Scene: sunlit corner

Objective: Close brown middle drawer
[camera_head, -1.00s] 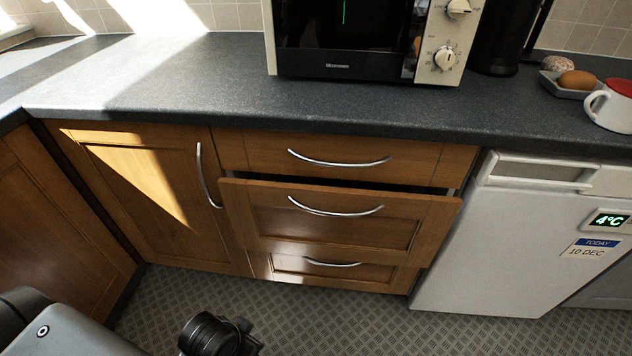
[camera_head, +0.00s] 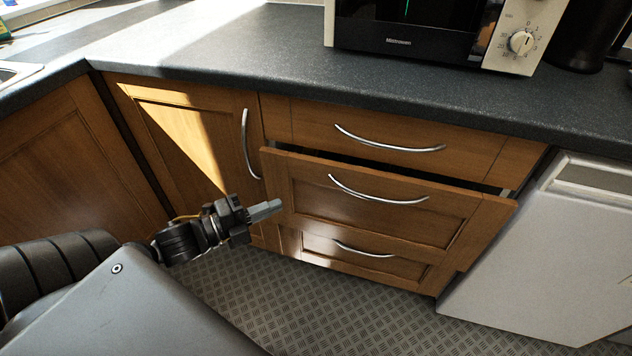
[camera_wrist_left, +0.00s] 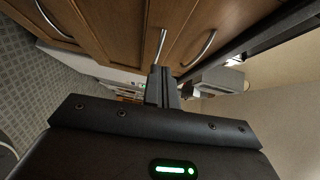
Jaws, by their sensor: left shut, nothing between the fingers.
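The brown middle drawer (camera_head: 372,208) stands partly pulled out, with a dark gap along its top edge. Its curved silver handle (camera_head: 378,194) is on its front. My left gripper (camera_head: 268,210) is shut and empty. In the head view it shows at the left end of the drawer front; I cannot tell whether it touches. In the left wrist view its closed fingers (camera_wrist_left: 161,85) point toward wooden cabinet fronts (camera_wrist_left: 125,30) with silver handles. My right gripper is not in view.
The top drawer (camera_head: 390,140) and bottom drawer (camera_head: 360,252) look shut. A cupboard door (camera_head: 190,150) is left of the drawers and a white fridge (camera_head: 545,250) right. The dark worktop (camera_head: 270,75) overhangs, bearing a microwave (camera_head: 420,42). The patterned floor (camera_head: 330,310) in front is clear.

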